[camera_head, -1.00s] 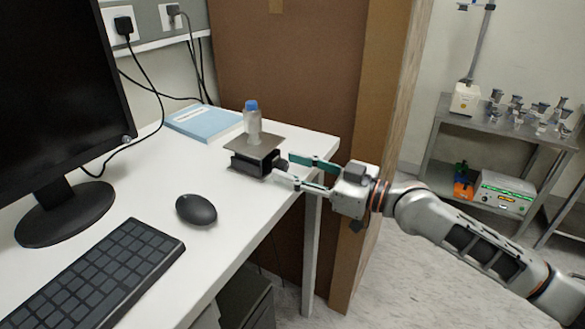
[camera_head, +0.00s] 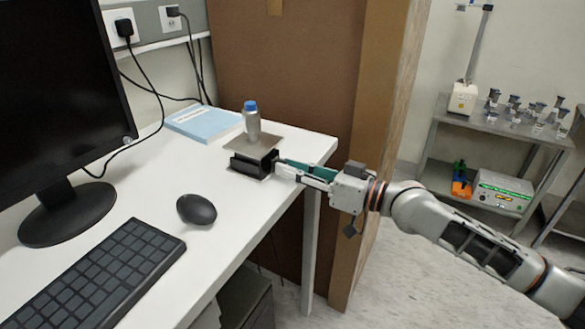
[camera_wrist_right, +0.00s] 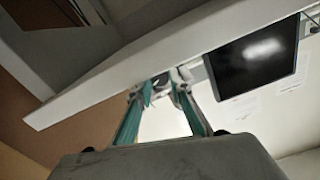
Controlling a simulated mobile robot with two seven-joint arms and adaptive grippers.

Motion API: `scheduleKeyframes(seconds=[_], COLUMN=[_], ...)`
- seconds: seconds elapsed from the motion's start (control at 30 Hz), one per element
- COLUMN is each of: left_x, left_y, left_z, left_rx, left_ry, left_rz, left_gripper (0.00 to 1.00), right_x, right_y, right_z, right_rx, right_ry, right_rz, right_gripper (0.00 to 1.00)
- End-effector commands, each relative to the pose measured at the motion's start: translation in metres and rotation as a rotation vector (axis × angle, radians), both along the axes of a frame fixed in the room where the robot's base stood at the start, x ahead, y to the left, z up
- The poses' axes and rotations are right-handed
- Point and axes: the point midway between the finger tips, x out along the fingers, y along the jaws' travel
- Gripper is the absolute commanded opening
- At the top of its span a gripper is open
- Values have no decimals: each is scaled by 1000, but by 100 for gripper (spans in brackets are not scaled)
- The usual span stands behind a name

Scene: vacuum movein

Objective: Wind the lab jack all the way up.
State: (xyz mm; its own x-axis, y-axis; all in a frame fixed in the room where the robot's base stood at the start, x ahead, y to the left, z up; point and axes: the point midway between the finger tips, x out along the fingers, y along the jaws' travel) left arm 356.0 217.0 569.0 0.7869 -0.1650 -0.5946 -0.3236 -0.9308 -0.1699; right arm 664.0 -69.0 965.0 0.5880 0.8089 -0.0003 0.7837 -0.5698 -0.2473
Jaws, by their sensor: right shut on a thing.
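The lab jack (camera_head: 250,162) stands on the white desk near its right corner. It has a flat metal top plate and a dark body, and the plate is low above the base. A small bottle with a blue cap (camera_head: 252,124) stands upright on the plate. My right gripper (camera_head: 279,168) comes in from the right and is shut on the jack's knob, which its fingertips mostly hide. In the right wrist view the two green-sided fingers (camera_wrist_right: 160,88) converge at the jack's side; the knob is hard to make out there. My left gripper is not in view.
A blue book (camera_head: 203,122) lies behind the jack. A mouse (camera_head: 196,209), keyboard (camera_head: 95,275) and monitor (camera_head: 60,110) occupy the desk's left and front. A brown cabinet (camera_head: 285,75) stands close behind the desk's right end.

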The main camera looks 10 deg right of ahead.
Motion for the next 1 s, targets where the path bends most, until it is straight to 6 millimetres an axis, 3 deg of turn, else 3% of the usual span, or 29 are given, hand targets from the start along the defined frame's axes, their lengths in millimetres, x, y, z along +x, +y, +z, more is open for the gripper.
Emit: scheduleKeyframes(seconds=[0.07, 0.1, 0.17, 0.63, 1.0], left_x=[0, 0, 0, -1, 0], left_y=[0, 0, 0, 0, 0], left_z=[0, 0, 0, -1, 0], left_rx=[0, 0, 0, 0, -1], left_ry=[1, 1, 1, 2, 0], left_rz=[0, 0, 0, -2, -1], left_gripper=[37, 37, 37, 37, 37], right_x=[0, 0, 0, -4, -36], right_y=[0, 0, 0, -7, -51], right_z=[0, 0, 0, 0, -1], right_rx=[0, 0, -1, -1, -3], right_ry=[0, 0, -1, -2, 0], right_rz=[0, 0, 0, 0, -2], right_gripper=[0, 25, 37, 37, 37])
